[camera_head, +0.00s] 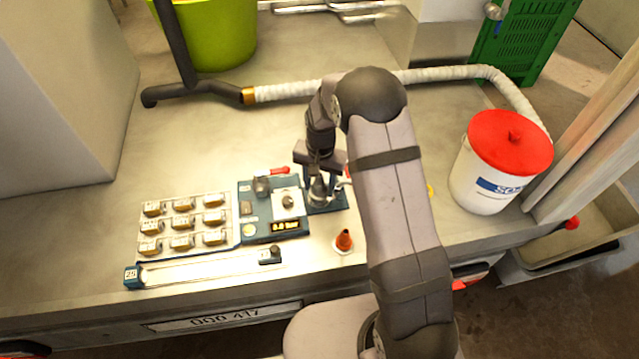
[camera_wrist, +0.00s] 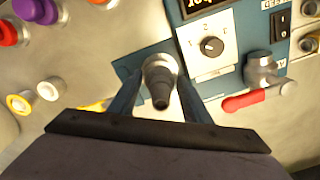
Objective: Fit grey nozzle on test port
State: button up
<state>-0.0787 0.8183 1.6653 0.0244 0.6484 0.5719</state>
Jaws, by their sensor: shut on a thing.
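My gripper (camera_head: 318,178) is shut on the grey nozzle (camera_wrist: 160,82), which shows between the fingers in the wrist view. The nozzle's narrow dark tip points towards the wrist camera and its wider pale collar faces away. In the head view the gripper is low over a small blue plate (camera_head: 338,199) at the right side of the blue test unit (camera_head: 248,223). A test port under the nozzle is hidden, so I cannot tell whether the nozzle touches or sits on it. A grey valve with a red lever (camera_wrist: 243,102) stands on the unit, right of the gripper in the wrist view.
An orange nozzle (camera_head: 343,241) stands near the front edge. More coloured caps, including a purple one (camera_wrist: 36,9), show at the wrist view's left. A tray of small blocks (camera_head: 183,223) and a slide rail (camera_head: 205,268) lie left. A red-lidded bucket (camera_head: 487,185) stands right.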

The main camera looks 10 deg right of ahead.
jog(key=shift+f, duration=0.15)
jog(key=o, duration=0.9)
jog(key=shift+c, duration=0.2)
jog(key=shift+s+d+r+p, duration=0.1)
jog(key=shift+r+p, duration=4.2)
jog(key=shift+r, duration=1.2)
jog(key=shift+r, duration=0.1)
notch_tip(320, 180, up, 9)
jog(key=p, duration=0.7)
